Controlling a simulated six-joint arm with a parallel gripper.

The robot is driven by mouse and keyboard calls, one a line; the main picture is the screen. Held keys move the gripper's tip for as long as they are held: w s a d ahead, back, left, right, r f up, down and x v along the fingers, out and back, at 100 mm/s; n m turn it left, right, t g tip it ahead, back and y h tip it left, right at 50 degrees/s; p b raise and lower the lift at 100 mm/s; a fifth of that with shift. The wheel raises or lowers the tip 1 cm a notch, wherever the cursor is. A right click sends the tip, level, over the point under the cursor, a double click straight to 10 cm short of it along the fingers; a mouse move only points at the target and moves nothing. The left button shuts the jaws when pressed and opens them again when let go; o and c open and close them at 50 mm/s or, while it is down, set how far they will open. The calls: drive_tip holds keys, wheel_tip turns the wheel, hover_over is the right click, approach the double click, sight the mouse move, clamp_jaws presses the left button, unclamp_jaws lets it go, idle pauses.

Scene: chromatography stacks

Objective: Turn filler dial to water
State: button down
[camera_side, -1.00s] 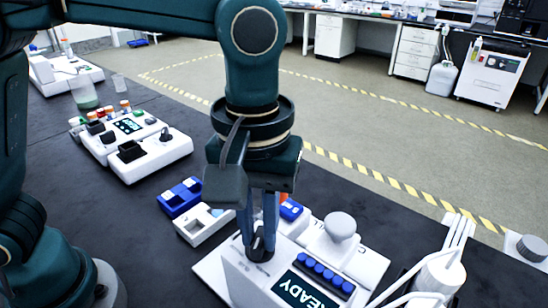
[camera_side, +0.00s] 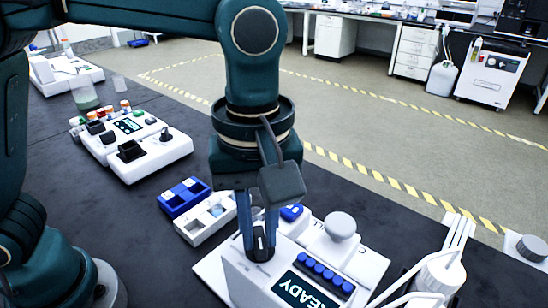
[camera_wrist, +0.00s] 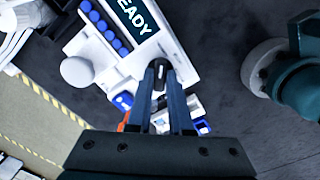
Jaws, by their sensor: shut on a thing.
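The filler is a white machine (camera_side: 237,275) at the front centre in the side view, with a dark "READY" display (camera_side: 300,293). Its black dial (camera_side: 262,246) with a pale mark sits on the top, left of the display; it also shows in the wrist view (camera_wrist: 160,72). My gripper (camera_side: 259,236) points down from above, its two fingers shut on the dial from both sides. In the wrist view the fingertips (camera_wrist: 160,77) stand either side of the dial. No water label can be read.
A row of blue caps (camera_side: 324,272) and a rounded white knob (camera_side: 340,226) stand right of the dial. A blue rack (camera_side: 183,198) and a white tray (camera_side: 205,230) lie behind it. Another white instrument (camera_side: 160,153) stands farther back left.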

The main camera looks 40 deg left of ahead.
sight(260, 236)
drive_tip(key=c, duration=0.8)
unclamp_jaws()
drive_tip(key=shift+r, duration=0.1)
drive_tip(key=shift+r, duration=2.45)
